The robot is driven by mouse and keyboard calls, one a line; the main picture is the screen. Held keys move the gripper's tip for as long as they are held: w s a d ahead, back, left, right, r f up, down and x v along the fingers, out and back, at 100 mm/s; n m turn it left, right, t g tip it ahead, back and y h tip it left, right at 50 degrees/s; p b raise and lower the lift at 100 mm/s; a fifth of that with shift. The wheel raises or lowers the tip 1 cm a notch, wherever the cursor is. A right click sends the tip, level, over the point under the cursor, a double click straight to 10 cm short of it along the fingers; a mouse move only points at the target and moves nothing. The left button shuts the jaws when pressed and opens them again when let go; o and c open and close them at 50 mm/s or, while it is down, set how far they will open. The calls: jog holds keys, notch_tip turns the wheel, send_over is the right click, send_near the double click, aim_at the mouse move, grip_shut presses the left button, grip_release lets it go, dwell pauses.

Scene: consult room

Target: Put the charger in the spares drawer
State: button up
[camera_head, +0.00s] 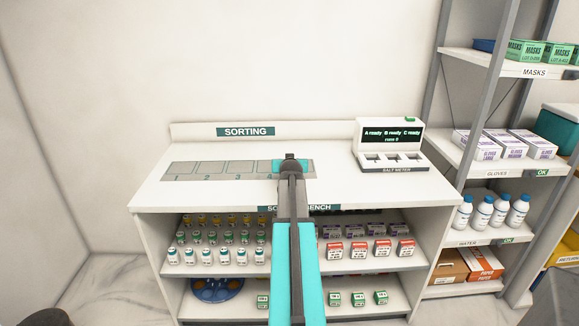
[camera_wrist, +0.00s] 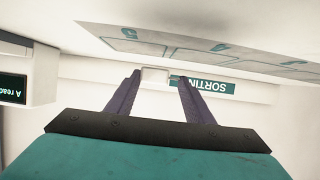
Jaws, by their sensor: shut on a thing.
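My gripper (camera_head: 290,160) is stretched out over the sorting bench, in front of the numbered strip. In the wrist view, my gripper (camera_wrist: 160,76) has its two purple-grey fingers shut on a small white block (camera_wrist: 155,75), which looks like the charger. The block blends with the pale background, so its details are not clear. In the head view my gripper and arm hide it. No spares drawer shows in either view.
The sorting bench (camera_head: 350,192) has a numbered strip (camera_head: 200,170) and a salt meter (camera_head: 390,147) on top. Vials and boxes fill its lower shelves. A rack (camera_head: 480,60) with masks, gloves and bottles stands at the right.

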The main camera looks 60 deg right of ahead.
jog(key=shift+w+d+f, duration=0.1)
jog(key=shift+w+d, duration=0.35)
jog(key=shift+d, duration=0.2)
jog(key=shift+w+d+f, duration=0.1)
jog(key=shift+w+d, duration=0.35)
jog(key=shift+d, duration=0.15)
jog(key=shift+f+p, duration=0.6)
jog(key=shift+f, duration=1.1)
jog(key=shift+f, duration=0.2)
jog(key=o, duration=1)
jog(key=shift+r, duration=0.15)
